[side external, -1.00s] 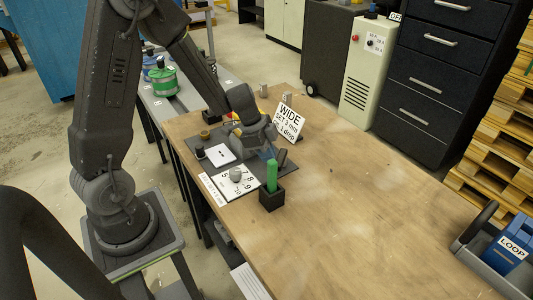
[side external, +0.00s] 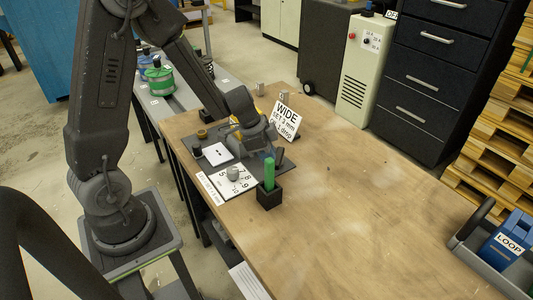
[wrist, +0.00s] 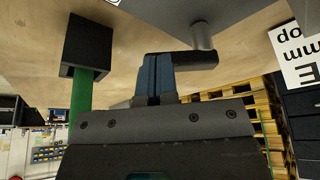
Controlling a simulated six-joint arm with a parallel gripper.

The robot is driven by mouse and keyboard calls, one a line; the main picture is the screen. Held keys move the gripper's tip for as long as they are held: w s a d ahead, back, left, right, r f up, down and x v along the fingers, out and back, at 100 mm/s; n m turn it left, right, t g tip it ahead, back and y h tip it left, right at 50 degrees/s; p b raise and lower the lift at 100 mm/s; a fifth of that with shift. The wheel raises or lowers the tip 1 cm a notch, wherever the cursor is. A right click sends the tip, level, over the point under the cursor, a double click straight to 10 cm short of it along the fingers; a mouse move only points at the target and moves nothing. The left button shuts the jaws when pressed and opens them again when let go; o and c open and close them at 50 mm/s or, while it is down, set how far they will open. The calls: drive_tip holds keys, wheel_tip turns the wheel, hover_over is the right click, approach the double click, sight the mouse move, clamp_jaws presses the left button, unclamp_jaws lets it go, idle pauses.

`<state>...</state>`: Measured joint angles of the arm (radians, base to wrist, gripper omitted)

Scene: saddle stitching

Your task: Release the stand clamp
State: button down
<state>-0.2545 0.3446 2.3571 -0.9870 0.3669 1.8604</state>
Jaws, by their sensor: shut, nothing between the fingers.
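My gripper (wrist: 154,82) shows in the wrist view with its two blue-grey fingers together and nothing between them. A black lever (wrist: 192,59), which looks like the stand clamp's handle, lies across just beyond the fingertips. It sits beside a grey cylindrical post (wrist: 200,24). The fingertips are at or very near the lever's left end; I cannot tell whether they touch it. In the side view my gripper (side external: 267,153) is low over the dark base plate, and my wrist hides most of the stand.
A green-handled tool stands in a black block holder (side external: 269,195) close to my gripper. A numbered dial card (side external: 245,183) and a white pad (side external: 217,154) lie to the left. A WIDE sign (side external: 286,120) stands behind. The table's right side is clear, up to a grey bin with a blue LOOP item (side external: 510,238).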

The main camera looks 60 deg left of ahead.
drive_tip(key=d+n, duration=0.1)
drive_tip(key=n, duration=0.1)
drive_tip(key=w+d+n+y, duration=0.1)
drive_tip(key=shift+n+t, duration=0.4)
drive_tip(key=shift+w+d, duration=0.5)
drive_tip(key=shift+w, duration=0.2)
drive_tip(key=shift+w+d, duration=0.5)
drive_tip(key=shift+w, duration=0.15)
drive_tip(key=shift+a, duration=0.1)
drive_tip(key=shift+s+a, duration=0.1)
drive_tip(key=shift+a, duration=0.65)
drive_tip(key=shift+s+a+r, duration=0.1)
drive_tip(key=shift+r, duration=0.55)
drive_tip(key=v, duration=1.2)
drive_tip(key=shift+s+r, duration=0.15)
drive_tip(key=shift+r, duration=0.05)
